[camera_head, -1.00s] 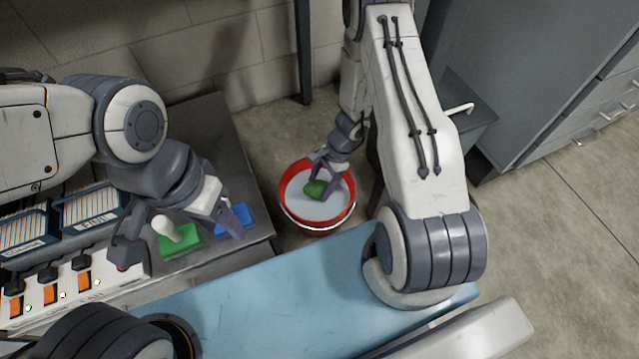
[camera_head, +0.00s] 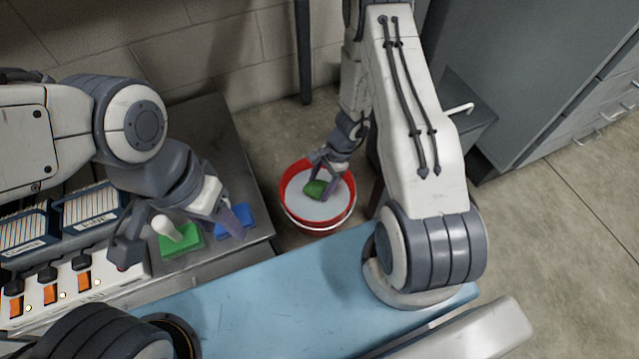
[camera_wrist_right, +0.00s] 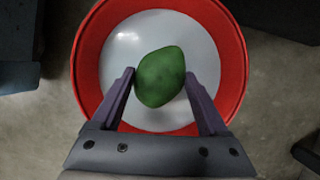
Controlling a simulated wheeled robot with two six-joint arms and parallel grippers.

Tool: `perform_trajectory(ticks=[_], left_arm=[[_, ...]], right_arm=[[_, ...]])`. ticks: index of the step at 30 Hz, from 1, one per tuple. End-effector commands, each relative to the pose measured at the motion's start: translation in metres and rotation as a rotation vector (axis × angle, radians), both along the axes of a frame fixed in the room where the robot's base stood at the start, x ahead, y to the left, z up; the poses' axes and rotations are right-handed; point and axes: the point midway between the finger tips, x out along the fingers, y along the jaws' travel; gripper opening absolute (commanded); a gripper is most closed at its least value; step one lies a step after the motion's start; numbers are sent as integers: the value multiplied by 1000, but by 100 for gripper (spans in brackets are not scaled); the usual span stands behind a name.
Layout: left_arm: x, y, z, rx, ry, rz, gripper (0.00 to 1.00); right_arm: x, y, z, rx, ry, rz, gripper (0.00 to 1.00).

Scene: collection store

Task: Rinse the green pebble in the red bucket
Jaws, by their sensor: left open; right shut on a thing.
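The green pebble (camera_head: 315,189) is between the fingers of my right gripper (camera_head: 322,187), which is shut on it. In the right wrist view the pebble (camera_wrist_right: 160,77) sits at the fingertips (camera_wrist_right: 160,85), over the pale inside of the red bucket (camera_wrist_right: 88,60). The red bucket (camera_head: 287,205) stands on the floor with a pale, smooth surface inside, and the pebble is within its rim outline. I cannot tell whether the pebble touches that surface. My left gripper (camera_head: 180,240) is open and empty, over the metal table at the left.
The metal table (camera_head: 262,232) holds a green block with a white knob (camera_head: 182,242), a blue block (camera_head: 236,219), card boxes (camera_head: 90,210) and a power strip (camera_head: 90,285) with orange switches. A blue surface (camera_head: 260,295) lies in front. Grey cabinets (camera_head: 520,70) stand right.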

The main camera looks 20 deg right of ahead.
Motion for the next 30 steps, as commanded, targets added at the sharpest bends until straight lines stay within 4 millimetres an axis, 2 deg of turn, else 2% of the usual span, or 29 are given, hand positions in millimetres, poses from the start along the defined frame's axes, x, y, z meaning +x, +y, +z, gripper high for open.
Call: perform_trajectory(ticks=[30], left_arm=[[0, 0, 65, 0, 0, 0, 50]], right_arm=[[0, 0, 76, 1, -1, 0, 0]])
